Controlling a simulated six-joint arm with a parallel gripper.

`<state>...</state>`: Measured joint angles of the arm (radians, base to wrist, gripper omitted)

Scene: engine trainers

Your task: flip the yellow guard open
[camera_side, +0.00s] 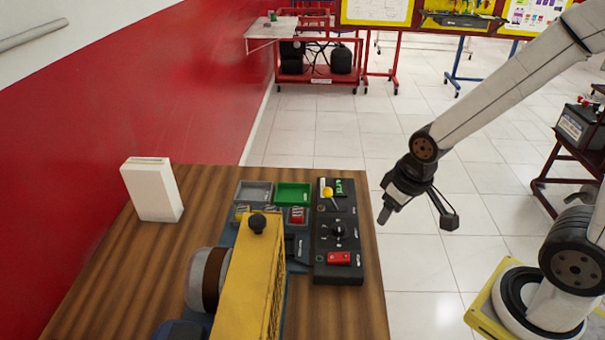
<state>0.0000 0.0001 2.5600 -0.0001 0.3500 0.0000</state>
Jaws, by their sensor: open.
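The yellow guard (245,285) is a long box-like cover with a slotted right side, at the front middle of the wooden table. It appears lowered, and what lies under it is hidden. A black round knob (257,222) sits on top at its far end. The guard's near end is cut off by the picture's lower edge. My gripper (385,213) is open and empty, pointing down, to the right of the table's right edge. It is well right of the guard and knob and touches nothing.
A black control panel (323,240) with a yellow-topped lever (328,193), a dial and a red switch (339,258) lies between guard and gripper. Grey (254,192) and green (293,194) trays are behind. A silver-brown cylinder (205,280) flanks the guard; a white box (152,189) stands left.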

